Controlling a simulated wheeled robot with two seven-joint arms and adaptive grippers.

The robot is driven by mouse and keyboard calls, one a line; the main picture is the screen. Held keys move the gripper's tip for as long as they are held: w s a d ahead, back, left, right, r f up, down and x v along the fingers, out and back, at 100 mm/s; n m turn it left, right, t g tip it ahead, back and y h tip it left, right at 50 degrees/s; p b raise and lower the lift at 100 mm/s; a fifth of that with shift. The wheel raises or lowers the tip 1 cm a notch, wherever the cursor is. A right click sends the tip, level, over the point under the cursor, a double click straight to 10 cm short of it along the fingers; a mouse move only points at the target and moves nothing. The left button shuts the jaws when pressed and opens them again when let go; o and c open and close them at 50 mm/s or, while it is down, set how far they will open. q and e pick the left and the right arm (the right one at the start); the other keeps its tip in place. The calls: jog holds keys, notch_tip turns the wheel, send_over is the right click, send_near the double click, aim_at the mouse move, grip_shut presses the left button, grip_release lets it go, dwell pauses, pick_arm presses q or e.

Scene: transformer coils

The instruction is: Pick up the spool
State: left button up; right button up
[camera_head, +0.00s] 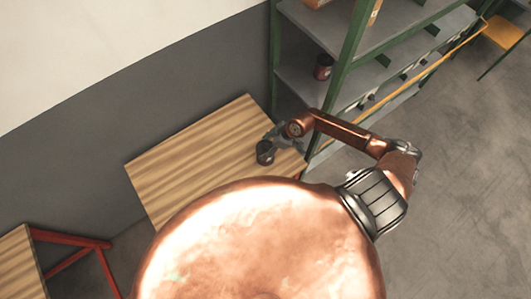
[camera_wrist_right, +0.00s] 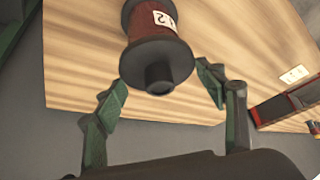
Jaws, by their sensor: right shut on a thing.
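The spool (camera_wrist_right: 157,52) shows large in the right wrist view, with dark flanges, a reddish-brown winding and a white label reading partly "S" or "2". In the head view it is a small dark shape (camera_head: 265,155) at the right end of the wooden table (camera_head: 185,160). Whether the spool touches the table cannot be told. My left gripper is not in view.
A green-framed shelf (camera_head: 343,75) stands right of the table, with another dark red spool (camera_head: 323,67) on it. A red-legged table (camera_head: 18,265) is at lower left. Grey floor (camera_head: 460,180) is open at right.

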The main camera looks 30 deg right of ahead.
jog(key=c, duration=0.6)
jog(key=shift+r, duration=0.1)
